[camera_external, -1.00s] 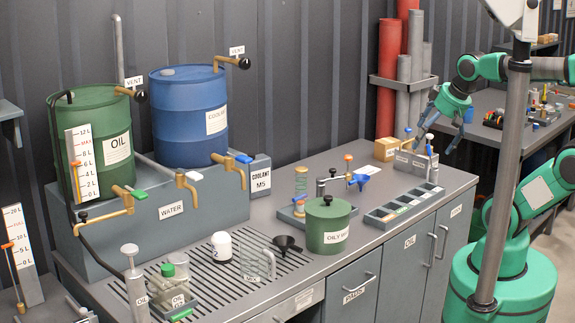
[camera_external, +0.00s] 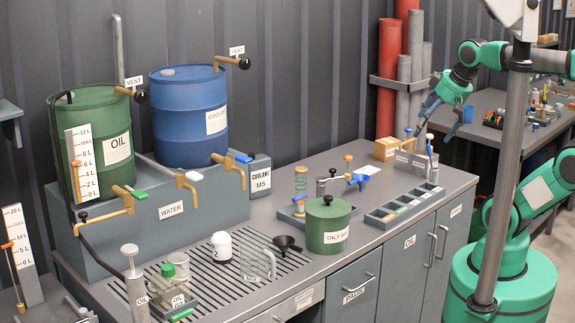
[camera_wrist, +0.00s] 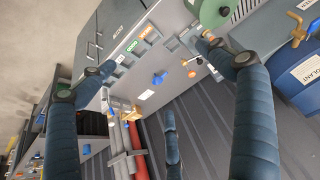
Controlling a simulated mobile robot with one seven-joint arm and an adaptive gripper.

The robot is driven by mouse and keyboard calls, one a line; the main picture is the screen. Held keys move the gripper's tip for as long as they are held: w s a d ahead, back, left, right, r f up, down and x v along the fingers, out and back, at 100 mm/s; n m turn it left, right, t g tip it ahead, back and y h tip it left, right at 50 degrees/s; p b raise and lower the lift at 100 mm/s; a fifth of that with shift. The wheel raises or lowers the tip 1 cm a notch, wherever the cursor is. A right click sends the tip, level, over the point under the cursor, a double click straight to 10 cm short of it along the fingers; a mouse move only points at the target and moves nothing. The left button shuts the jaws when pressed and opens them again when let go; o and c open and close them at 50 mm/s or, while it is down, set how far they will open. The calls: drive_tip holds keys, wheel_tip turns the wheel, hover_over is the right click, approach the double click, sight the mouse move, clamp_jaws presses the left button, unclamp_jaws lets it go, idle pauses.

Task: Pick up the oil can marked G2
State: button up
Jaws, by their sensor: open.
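My gripper (camera_external: 440,121) is open and empty above the far right end of the bench. Its fingers point down and left, over a grey labelled holder (camera_external: 403,159) with upright tools in it. A blue-topped tool (camera_external: 429,147) stands there just below the fingers. In the wrist view my open gripper (camera_wrist: 160,57) has its dark fingers spread, with bench things between and beyond them.
A tan box (camera_external: 386,149) stands beside the holder. A compartment tray (camera_external: 404,205), a green oily-waste can (camera_external: 328,226) and a blue-handled fixture (camera_external: 357,181) are nearer. Green (camera_external: 93,125) and blue (camera_external: 188,110) drums stand at the back left. Red pipes (camera_external: 389,80) stand behind.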

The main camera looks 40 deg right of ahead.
drive_tip(key=w+a+r+m+g+y+p, duration=0.1)
drive_tip(key=w+a+r+m+p, duration=0.2)
drive_tip(key=w+a+r, duration=0.35)
drive_tip(key=w+a+r+m+y+p, duration=0.1)
drive_tip(key=w+a+r+m+p, duration=0.2)
drive_tip(key=w+a, duration=0.6)
drive_tip(key=w+a+r+m+g+y+p, duration=0.15)
drive_tip(key=w+a, duration=0.25)
drive_tip(key=a, duration=0.4)
drive_tip(key=w+a+m+p, duration=0.2)
drive_tip(key=w+a+p, duration=0.15)
drive_tip(key=a, duration=0.35)
drive_tip(key=w+a+r+m+g+p, duration=0.1)
drive_tip(key=w+a+m, duration=0.1)
drive_tip(key=w+a, duration=0.45)
drive_tip(key=s+a+f+m+g+p, duration=0.1)
drive_tip(key=s+a+f+m+p, duration=0.3)
drive_tip(key=a, duration=1.3)
drive_tip(key=w+a+f+m+g+p, duration=0.15)
drive_tip(key=a+f, duration=0.55)
drive_tip(key=a, duration=0.9)
wheel_tip(320, 180, down, 20)
drive_tip(key=m, duration=0.1)
drive_tip(key=shift+s+a+r+y+p, duration=0.15)
drive_tip(key=shift+s+a+y+p, duration=0.1)
drive_tip(key=shift+s+y+p, duration=0.2)
